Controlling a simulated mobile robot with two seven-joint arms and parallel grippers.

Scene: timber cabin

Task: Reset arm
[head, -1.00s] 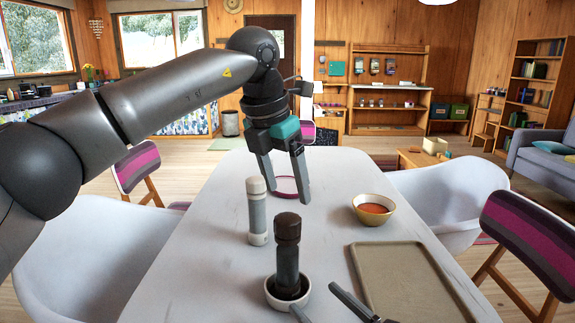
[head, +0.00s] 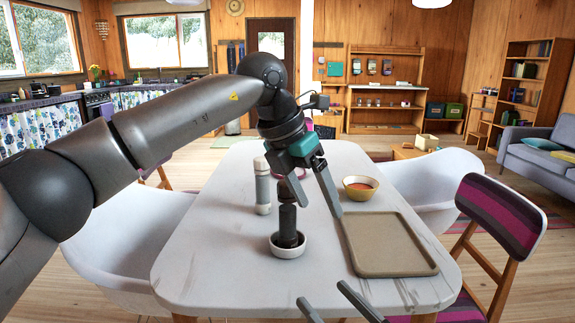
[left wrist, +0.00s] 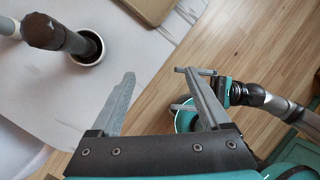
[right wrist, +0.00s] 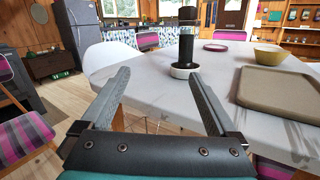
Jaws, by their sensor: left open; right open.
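My left gripper (head: 322,190) is open and empty. In the head view it hangs over the table (head: 190,255), in front of a dark pepper mill (head: 287,226) that stands in a small white bowl (head: 288,252). The left wrist view shows its spread fingers (left wrist: 165,95) past the table's edge, with nothing between them. My right gripper (head: 328,304) is open and empty at the bottom of the head view, by the near table edge. In the right wrist view its fingers (right wrist: 160,95) point toward the table and the pepper mill (right wrist: 186,38).
A white-topped mill (head: 262,188) stands behind the dark one. A beige tray (head: 388,270) lies at the table's right, with a yellow bowl (head: 359,194) behind it. White chairs (head: 120,235) flank the table; a striped chair (head: 500,215) stands at right. The table's front left is clear.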

